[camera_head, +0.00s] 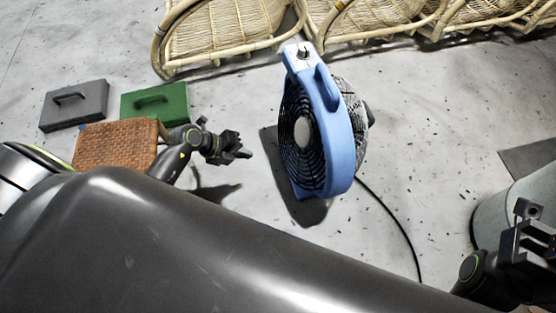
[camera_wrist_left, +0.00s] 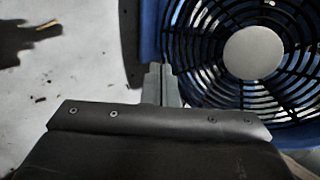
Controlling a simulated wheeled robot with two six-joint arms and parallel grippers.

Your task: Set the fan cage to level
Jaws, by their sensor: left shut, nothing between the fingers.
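The blue fan (camera_head: 342,150) stands on the concrete floor in the middle of the head view, with a control knob on its top. Its round black cage (camera_head: 302,132) has a grey hub and faces left, toward my left gripper. My left gripper (camera_head: 246,154) is shut and empty, a short way left of the cage in the head view. In the left wrist view the shut fingers (camera_wrist_left: 161,82) overlap the blue frame at the left edge of the cage (camera_wrist_left: 252,52); I cannot tell if they touch it. My right gripper (camera_head: 528,222) is at the right edge; its fingers are unclear.
Rattan chairs (camera_head: 235,35) line the back. A grey case (camera_head: 74,105), a green case (camera_head: 156,102) and a woven brown box (camera_head: 115,146) are at left. A black cord (camera_head: 398,225) runs from the fan. A pale round container (camera_head: 495,215) stands at right.

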